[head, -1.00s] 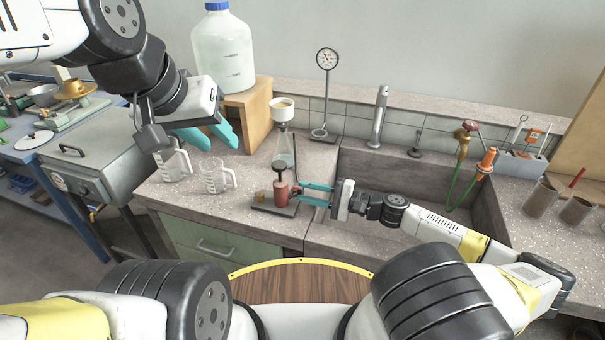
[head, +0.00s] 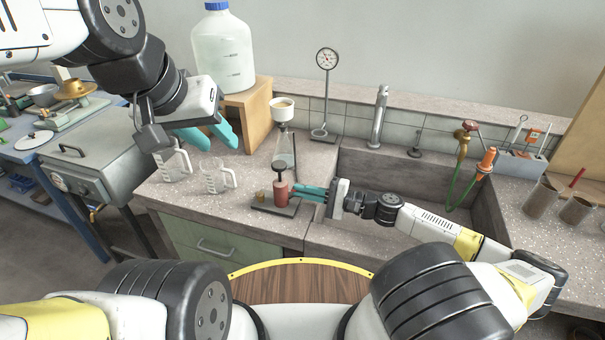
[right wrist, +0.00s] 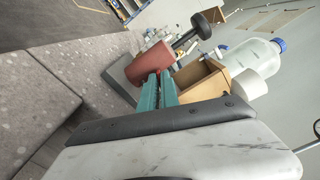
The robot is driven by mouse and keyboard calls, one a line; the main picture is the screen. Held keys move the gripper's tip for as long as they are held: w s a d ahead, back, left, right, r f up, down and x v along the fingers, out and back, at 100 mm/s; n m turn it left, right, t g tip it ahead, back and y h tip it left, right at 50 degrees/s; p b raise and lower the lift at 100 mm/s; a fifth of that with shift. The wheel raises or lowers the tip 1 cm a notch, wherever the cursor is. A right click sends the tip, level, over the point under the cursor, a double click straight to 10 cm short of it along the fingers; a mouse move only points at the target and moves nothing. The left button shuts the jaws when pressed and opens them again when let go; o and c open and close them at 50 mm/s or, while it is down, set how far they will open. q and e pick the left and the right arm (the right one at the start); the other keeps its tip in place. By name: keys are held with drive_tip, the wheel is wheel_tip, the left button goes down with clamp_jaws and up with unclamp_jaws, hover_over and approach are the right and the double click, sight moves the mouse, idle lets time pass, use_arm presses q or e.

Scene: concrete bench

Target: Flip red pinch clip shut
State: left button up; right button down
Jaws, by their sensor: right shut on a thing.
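A dull red cylinder (head: 281,191) with a black knob stands on a small dark base (head: 268,206) at the front of the bench, left of the sink. My right gripper (head: 300,191) reaches in from the right, its teal fingers together beside the cylinder. In the right wrist view the fingers (right wrist: 163,82) are closed together, tips at the cylinder (right wrist: 150,63). The red pinch clip is hardly visible, hidden at these fingertips; I take it to be what they hold. My left gripper (head: 208,137) is open and empty above the glass beakers.
Two glass beakers (head: 217,177) stand left of the cylinder. A flask with a funnel (head: 283,140) stands just behind it. A large bottle (head: 223,52) sits on a wooden stand (head: 258,115).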

drive_tip(key=n, duration=0.2)
drive_tip(key=f+n, duration=0.1)
drive_tip(key=n, duration=0.2)
drive_tip(key=shift+s, duration=0.15)
drive_tip(key=n, duration=0.2)
drive_tip(key=f+n, duration=0.1)
drive_tip(key=n, duration=0.1)
drive_tip(key=shift+n, duration=0.3)
idle(0.5)
drive_tip(key=c, duration=1.6)
unclamp_jaws()
drive_tip(key=v, duration=0.7)
drive_tip(key=shift+d, duration=0.4)
